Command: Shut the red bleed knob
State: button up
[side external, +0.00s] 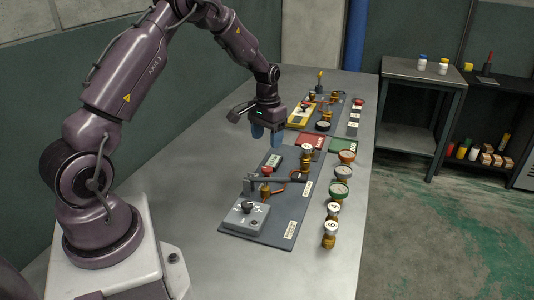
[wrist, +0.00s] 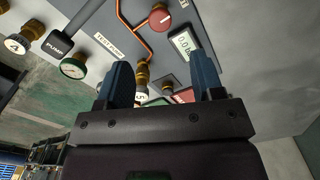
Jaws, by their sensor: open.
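The red bleed knob (wrist: 159,18) is a round red knob with a white mark, at the top of the wrist view. It sits on the grey panel beside a copper pipe and a small digital display (wrist: 183,43). In the side view a small red knob (side external: 266,170) shows on the near panel (side external: 285,225). My gripper (side external: 265,136) is above the table, just behind that panel, with blue fingers pointing down. In the wrist view its fingers (wrist: 162,78) are spread apart with nothing held. The knob is beyond the fingertips, not between them.
A dark lever (side external: 275,180) lies across the near panel. A grey box (side external: 244,213) with a black knob is at its front. A brass fitting (side external: 306,158) stands on the right. Gauges (side external: 343,172) and numbered brass fittings (side external: 330,234) line the table's right edge. A red tray (side external: 310,141) lies behind.

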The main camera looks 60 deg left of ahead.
jog(key=shift+r, duration=1.55)
